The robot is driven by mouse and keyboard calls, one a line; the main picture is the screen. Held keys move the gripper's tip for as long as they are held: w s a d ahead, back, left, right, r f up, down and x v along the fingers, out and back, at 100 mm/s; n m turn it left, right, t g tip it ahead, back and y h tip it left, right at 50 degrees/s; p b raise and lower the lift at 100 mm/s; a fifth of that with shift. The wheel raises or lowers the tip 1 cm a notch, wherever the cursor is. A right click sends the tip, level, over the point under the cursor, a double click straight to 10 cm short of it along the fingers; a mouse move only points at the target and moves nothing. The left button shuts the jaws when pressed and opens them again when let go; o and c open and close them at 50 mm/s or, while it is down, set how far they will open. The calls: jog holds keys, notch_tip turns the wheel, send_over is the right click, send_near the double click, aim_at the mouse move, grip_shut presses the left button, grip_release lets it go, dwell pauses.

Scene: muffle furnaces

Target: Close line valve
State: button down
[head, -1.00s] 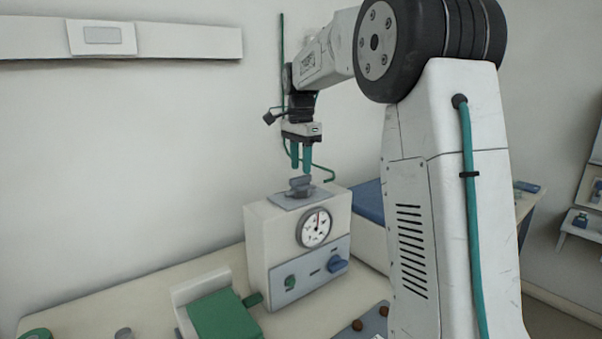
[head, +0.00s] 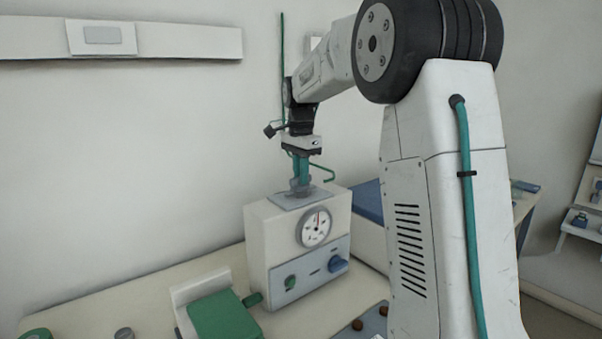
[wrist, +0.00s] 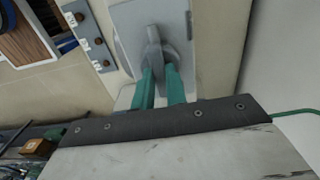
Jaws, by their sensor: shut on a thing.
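The line valve is a grey handle (wrist: 154,42) on a grey plate (wrist: 128,20) on top of a cream box with a dial gauge. My gripper (head: 301,180) points down over the box, its green fingers around the handle. In the wrist view my gripper (wrist: 163,72) has its two fingertips at the sides of the handle, shut on it. In the head view the fingers hide most of the handle.
A green-topped block (head: 222,316) stands at the front left. A thin green pipe (head: 283,60) runs up the wall behind my gripper.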

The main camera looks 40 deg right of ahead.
jog(key=shift+n, duration=0.3)
jog(key=n, duration=0.8)
jog(key=shift+n, duration=0.3)
jog(key=n, duration=0.8)
jog(key=shift+r, duration=0.1)
jog(key=shift+n, duration=0.4)
jog(key=c, duration=1.4)
grip_release()
jog(key=shift+c, duration=0.2)
